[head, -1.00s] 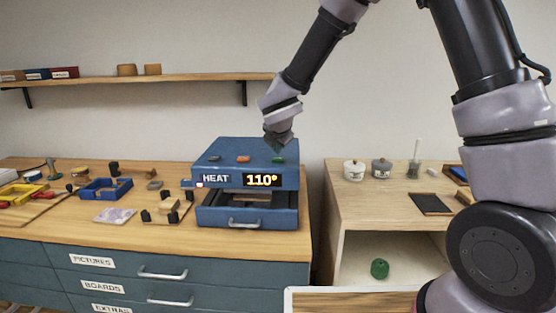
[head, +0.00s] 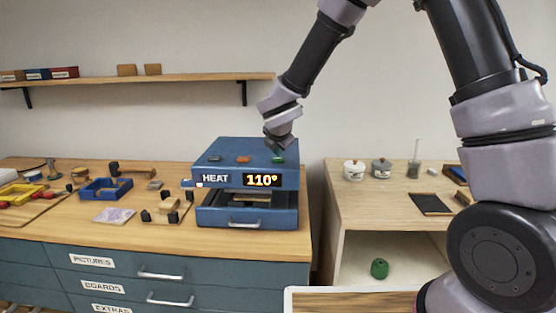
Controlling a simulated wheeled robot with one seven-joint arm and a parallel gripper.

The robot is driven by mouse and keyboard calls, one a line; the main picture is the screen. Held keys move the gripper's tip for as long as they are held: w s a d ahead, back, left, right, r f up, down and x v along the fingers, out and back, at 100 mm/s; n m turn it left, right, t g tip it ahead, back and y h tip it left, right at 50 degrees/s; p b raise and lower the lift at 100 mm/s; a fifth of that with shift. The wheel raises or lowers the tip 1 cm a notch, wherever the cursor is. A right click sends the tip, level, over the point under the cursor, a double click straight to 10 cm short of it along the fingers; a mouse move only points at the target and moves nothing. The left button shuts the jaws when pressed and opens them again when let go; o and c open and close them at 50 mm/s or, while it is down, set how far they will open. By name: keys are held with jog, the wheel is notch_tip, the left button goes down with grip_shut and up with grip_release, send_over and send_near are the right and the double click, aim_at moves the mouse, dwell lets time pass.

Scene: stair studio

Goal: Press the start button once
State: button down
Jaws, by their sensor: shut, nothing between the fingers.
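The blue press machine (head: 222,152) stands on the wooden workbench. Its front shows the label HEAT and a lit display (head: 261,180) reading 110°. On its top are a grey button (head: 214,157), an orange-red button (head: 243,159) and a green button (head: 279,160). Which one is start is not labelled legibly. My gripper (head: 279,147) is shut and empty, pointing down right over the green button. Its tips partly cover the button; I cannot tell whether they touch it. The machine's lower drawer (head: 246,217), with a silver handle, shows a dark gap above it.
On the bench to the left are a blue tray (head: 92,193), a small wooden jig (head: 168,208) and a pale packet (head: 114,215). A lower wooden cabinet (head: 346,207) with jars stands at right. A shelf (head: 190,77) runs along the wall above.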

aim_at(277, 160)
jog(key=shift+f, duration=0.4)
dwell(0.4)
dwell(0.4)
jog(key=shift+r, duration=0.85)
jog(key=shift+r, duration=2.5)
